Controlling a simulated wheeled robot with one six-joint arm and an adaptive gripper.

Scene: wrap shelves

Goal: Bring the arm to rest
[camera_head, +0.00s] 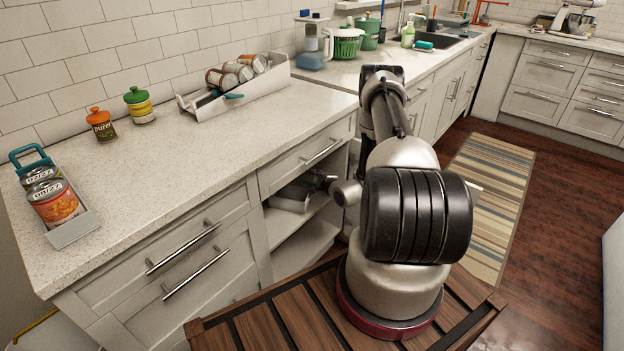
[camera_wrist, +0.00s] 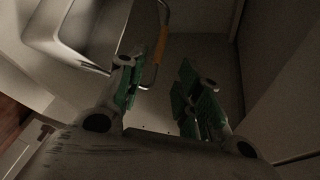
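My arm rises from its base in the head view and bends down toward the open cabinet under the counter. My gripper (camera_head: 318,181) shows there only as a small dark shape at the shelf opening, partly hidden by the arm. In the wrist view my gripper (camera_wrist: 157,90) has its green-padded fingers apart, with nothing between the pads. The pale tray (camera_wrist: 105,68) with an orange-gripped wire handle (camera_wrist: 162,42) lies just beyond the left finger. I cannot tell whether that finger touches the handle.
Cabinet walls (camera_wrist: 283,62) stand close on the right in the wrist view. On the counter are a can caddy (camera_head: 75,230), two jars (camera_head: 101,124) and a white rack of cans (camera_head: 205,109). A striped rug (camera_head: 495,190) lies on the floor at right.

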